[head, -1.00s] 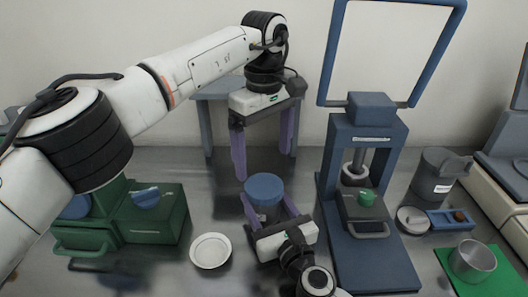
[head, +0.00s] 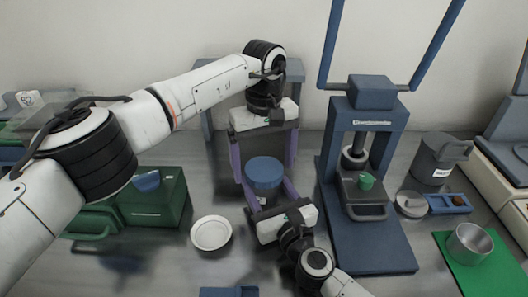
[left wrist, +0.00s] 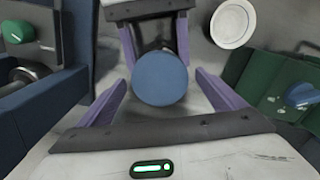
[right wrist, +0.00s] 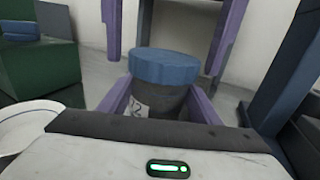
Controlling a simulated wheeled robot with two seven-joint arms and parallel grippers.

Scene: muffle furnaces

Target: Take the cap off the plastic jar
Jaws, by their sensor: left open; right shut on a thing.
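The plastic jar has a dark grey body (right wrist: 160,101) with a white label and a blue cap (right wrist: 165,67) on top. It stands upright on the metal table, and its cap also shows in the head view (head: 265,172). My right gripper (head: 268,200) is shut on the jar body from the near side, below the cap. My left gripper (head: 264,170) points down from above with open fingers on either side of the cap. In the left wrist view the cap (left wrist: 159,78) sits between the fingers, with gaps to both.
A white dish (head: 211,233) lies left of the jar. A blue press (head: 365,180) with a tall handle stands close on the right. A green furnace-like box (head: 155,200) is at left. A grey lidded pot (head: 437,160) and metal cup (head: 469,243) are farther right.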

